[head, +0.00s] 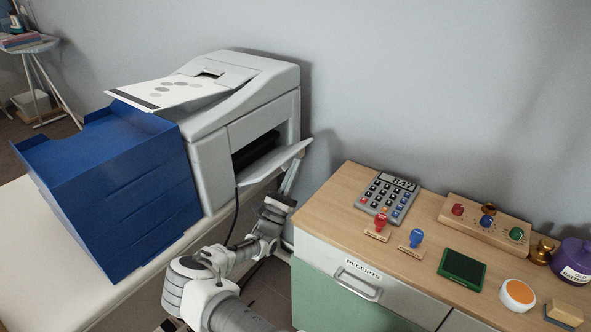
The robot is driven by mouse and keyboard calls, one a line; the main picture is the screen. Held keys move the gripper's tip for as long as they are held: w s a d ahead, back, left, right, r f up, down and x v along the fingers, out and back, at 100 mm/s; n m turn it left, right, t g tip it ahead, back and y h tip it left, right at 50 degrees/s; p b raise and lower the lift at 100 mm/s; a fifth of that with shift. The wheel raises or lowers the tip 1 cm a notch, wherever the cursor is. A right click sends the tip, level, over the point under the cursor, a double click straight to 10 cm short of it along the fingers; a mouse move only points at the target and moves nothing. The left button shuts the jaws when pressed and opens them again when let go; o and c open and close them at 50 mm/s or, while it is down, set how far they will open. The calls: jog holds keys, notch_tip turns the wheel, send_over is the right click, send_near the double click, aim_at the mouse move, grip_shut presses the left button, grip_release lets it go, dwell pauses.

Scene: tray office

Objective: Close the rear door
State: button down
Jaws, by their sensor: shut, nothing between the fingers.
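The light grey printer (247,105) stands on a pale table, with printed paper on top. Its door (273,163) on the side facing right hangs open, folded down and sticking out, with a dark opening (255,150) above it. My arm reaches up from the bottom of the head view. My gripper (291,178) is shut and empty, just below the door's outer right end. Its tips are partly hidden by the door, and I cannot tell whether they touch it.
Blue stacked trays (120,190) stand against the printer's left. A black cable (236,215) hangs below the door. A wooden-topped cabinet (330,215) stands on the right, with a calculator (387,197), stamps and other desk items. A narrow gap separates it from the table.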

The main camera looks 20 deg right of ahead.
aim_at(285, 157)
jog(key=shift+w+a+r+p, duration=0.2)
jog(key=shift+r+p, duration=0.25)
jog(key=shift+r, duration=0.15)
jog(key=shift+w+a+r+p, duration=0.15)
jog(key=shift+w+r+p, duration=0.05)
jog(key=shift+r+p, duration=0.3)
dwell(0.3)
jog(key=shift+r, duration=0.2)
jog(key=shift+w+a+r+n+t+y+p, duration=0.2)
jog(key=shift+r+n+t+y+p, duration=0.15)
jog(key=shift+n+t+y, duration=0.6)
jog(key=shift+w+a+r+n+t+y+p, duration=0.15)
jog(key=shift+w+r+n+t+y+p, duration=0.4)
jog(key=shift+n, duration=0.7)
jog(key=shift+s+a+r+n+t+y+p, duration=0.15)
jog(key=shift+n+t+y+p, duration=0.15)
jog(key=shift+n+t+y, duration=0.55)
jog(key=shift+w+a+r+n+g+y+p, duration=0.25)
jog(key=shift+w+a+r+n+y+p, duration=0.15)
jog(key=shift+w, duration=0.15)
jog(key=shift+w+a+r, duration=0.2)
jog(key=shift+w+a, duration=0.05)
jog(key=shift+w, duration=0.1)
